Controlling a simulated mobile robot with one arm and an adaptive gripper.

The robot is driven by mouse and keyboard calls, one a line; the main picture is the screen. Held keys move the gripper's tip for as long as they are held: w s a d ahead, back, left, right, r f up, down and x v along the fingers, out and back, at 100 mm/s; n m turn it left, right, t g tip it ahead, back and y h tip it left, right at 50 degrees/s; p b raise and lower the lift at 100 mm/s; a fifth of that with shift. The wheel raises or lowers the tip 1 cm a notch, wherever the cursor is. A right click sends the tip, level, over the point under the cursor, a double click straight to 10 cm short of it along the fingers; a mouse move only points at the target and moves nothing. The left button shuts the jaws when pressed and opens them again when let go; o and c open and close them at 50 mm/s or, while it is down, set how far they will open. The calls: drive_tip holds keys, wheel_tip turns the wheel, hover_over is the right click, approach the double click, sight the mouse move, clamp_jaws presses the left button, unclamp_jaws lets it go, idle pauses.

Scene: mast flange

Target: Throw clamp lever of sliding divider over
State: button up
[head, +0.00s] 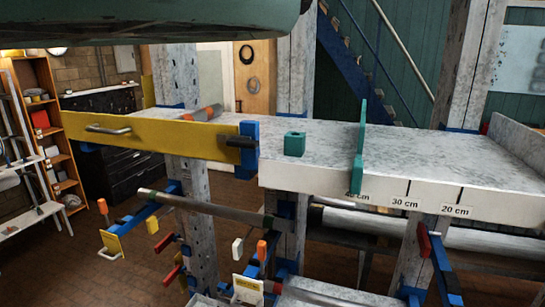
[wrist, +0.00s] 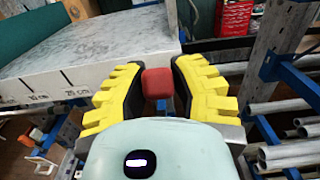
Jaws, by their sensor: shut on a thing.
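The teal upright plate (head: 360,150) stands across the pale shelf (head: 400,150) and looks like the sliding divider. Its foot overhangs the front edge beside the centimetre labels, partly covering one. No clamp lever can be made out on it in the head view. In the wrist view, the yellow-padded fingers of my gripper (wrist: 158,85) are closed around a red block-shaped grip (wrist: 158,80). What the grip is fixed to is hidden behind my gripper, so I cannot tell if it is the lever. My gripper is not seen in the head view.
A teal block with a hole (head: 294,145) sits on the shelf left of the plate. A yellow panel (head: 150,138) with a handle spans the left, beside a blue bracket (head: 249,150). Metal pipes (wrist: 285,150) and a post (wrist: 280,40) are close on the right.

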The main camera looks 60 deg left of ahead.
drive_tip(key=shift+w+a+r, duration=0.55)
drive_tip(key=shift+w+r, duration=0.05)
drive_tip(key=shift+r, duration=0.1)
drive_tip(key=shift+w+a+r, duration=0.5)
drive_tip(key=shift+w+r, duration=0.05)
drive_tip(key=shift+w, duration=0.25)
drive_tip(key=shift+w+a+r, duration=0.3)
drive_tip(key=shift+w+a, duration=0.3)
drive_tip(key=shift+w, duration=0.15)
drive_tip(key=shift+w+a, duration=0.1)
drive_tip(key=shift+b+x, duration=0.5)
drive_tip(key=shift+x, duration=0.4)
drive_tip(key=shift+r, duration=0.1)
drive_tip(key=o, duration=0.8)
